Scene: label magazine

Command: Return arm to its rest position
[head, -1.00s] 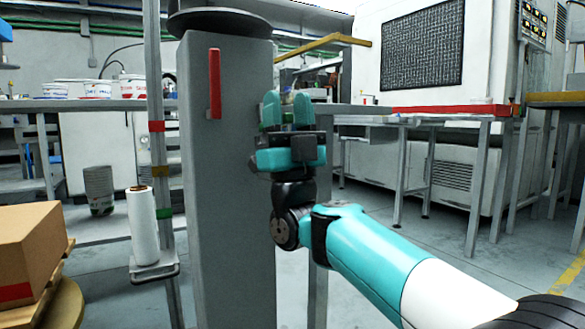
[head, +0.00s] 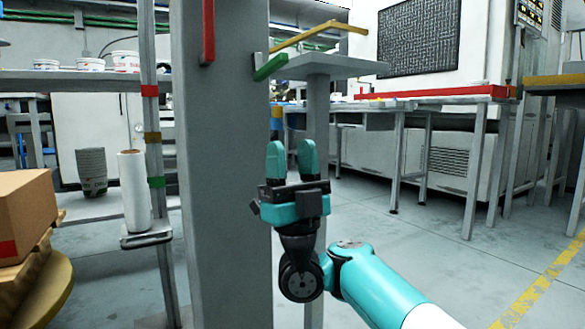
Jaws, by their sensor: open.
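My gripper (head: 291,160) is in the middle of the head view, its two teal fingers pointing up and standing apart with nothing between them. My teal and white arm reaches in from the lower right and bends at a dark joint below the gripper. The gripper shows in front of the right side of a grey column (head: 222,180). I cannot tell how far it is from the column.
A small grey shelf (head: 325,66) with a green bar (head: 270,67) stands behind and above the gripper. A white roll (head: 134,190) sits on a small stand at left. Cardboard boxes (head: 28,215) are at far left. Floor (head: 420,235) at right is clear up to the benches (head: 440,97).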

